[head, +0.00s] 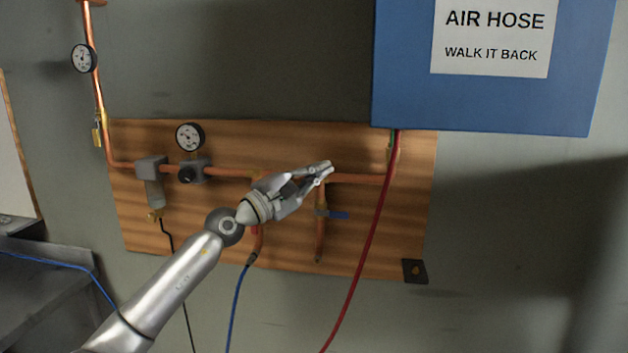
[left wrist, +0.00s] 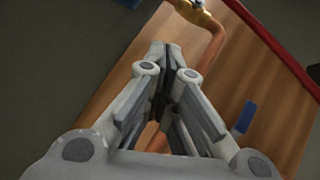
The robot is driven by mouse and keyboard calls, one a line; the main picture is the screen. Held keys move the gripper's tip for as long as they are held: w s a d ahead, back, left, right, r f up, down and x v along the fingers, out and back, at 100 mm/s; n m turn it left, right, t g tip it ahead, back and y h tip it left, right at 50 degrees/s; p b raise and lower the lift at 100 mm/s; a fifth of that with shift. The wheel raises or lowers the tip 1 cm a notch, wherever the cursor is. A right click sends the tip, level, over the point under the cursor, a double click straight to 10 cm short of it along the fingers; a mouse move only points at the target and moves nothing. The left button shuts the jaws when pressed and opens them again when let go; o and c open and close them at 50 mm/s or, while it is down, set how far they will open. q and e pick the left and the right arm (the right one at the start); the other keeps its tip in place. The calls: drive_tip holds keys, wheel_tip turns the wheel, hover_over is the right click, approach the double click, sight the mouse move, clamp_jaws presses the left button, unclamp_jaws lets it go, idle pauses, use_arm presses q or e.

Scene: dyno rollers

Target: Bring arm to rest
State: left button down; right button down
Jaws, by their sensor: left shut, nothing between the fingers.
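My left gripper (head: 323,171) is in front of the wooden board on the wall, near the copper pipe (head: 355,179). Its fingers are shut with nothing between them. In the left wrist view the fingertips (left wrist: 166,58) come together over the board. The gripper hides part of the pipe, and I cannot tell whether it touches it. My left arm (head: 180,287) reaches up from the lower left. My right gripper is not in view.
The wooden board (head: 400,230) carries copper piping, a gauge (head: 189,136), and a blue-handled valve (head: 338,215) just below my gripper. A red hose (head: 366,250) and a blue hose (head: 236,310) hang down. A blue panel (head: 400,70) is at upper right. A dark bench (head: 50,300) stands lower left.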

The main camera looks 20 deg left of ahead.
use_arm(q)
drive_tip(key=shift+s+f, duration=0.1)
drive_tip(key=shift+s, duration=0.25)
